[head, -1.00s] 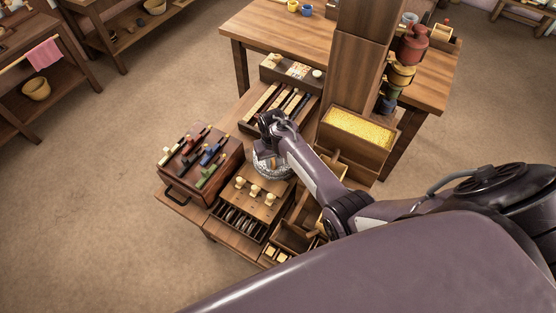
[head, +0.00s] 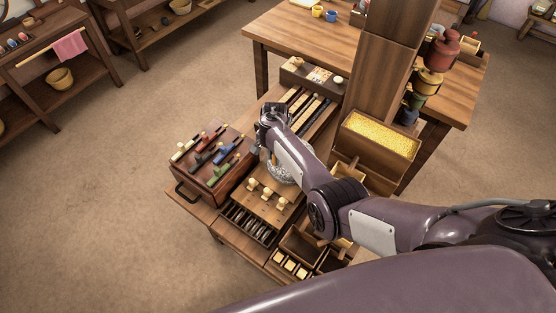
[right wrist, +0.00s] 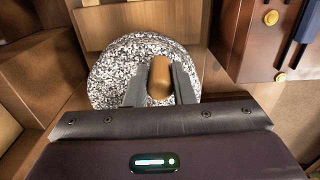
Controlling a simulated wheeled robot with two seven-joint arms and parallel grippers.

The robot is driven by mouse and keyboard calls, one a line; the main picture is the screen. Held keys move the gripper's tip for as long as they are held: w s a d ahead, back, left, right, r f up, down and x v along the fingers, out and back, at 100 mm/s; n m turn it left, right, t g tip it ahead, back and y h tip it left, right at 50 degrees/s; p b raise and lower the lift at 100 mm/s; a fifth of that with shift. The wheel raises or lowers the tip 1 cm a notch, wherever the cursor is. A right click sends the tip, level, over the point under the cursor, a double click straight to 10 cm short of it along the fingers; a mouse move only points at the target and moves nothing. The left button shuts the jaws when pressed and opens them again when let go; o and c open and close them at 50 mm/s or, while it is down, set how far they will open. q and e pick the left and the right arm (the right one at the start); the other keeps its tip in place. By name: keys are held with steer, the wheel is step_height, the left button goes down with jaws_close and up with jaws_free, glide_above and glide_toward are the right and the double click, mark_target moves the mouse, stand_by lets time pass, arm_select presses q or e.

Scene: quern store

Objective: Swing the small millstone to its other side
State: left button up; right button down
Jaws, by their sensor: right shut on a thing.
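The small millstone is a round, speckled grey stone (right wrist: 112,72) in the right wrist view, with an upright wooden handle (right wrist: 160,78) near its edge. My right gripper (right wrist: 160,88) is shut on that handle, one finger on each side of it. In the head view the millstone (head: 284,172) is mostly hidden by my right arm, and the gripper (head: 268,156) is over its left part. My left gripper is in neither view.
A dark box with coloured-handled tools (head: 213,160) stands close left of the millstone. A board with pale knobs (head: 268,204) is in front. A bin of yellow grain (head: 380,136) and a wooden post (head: 388,68) stand to the right. Open floor lies left.

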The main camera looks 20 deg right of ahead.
steer(key=shift+w+m+b, duration=0.35)
steer(key=shift+w+m, duration=0.1)
steer(key=shift+m, duration=0.25)
steer(key=c, duration=1.2)
jaws_free()
steer(key=shift+c, duration=0.2)
step_height(320, 180, up, 8)
steer(key=shift+f+p, duration=0.1)
steer(key=shift+p, duration=0.5)
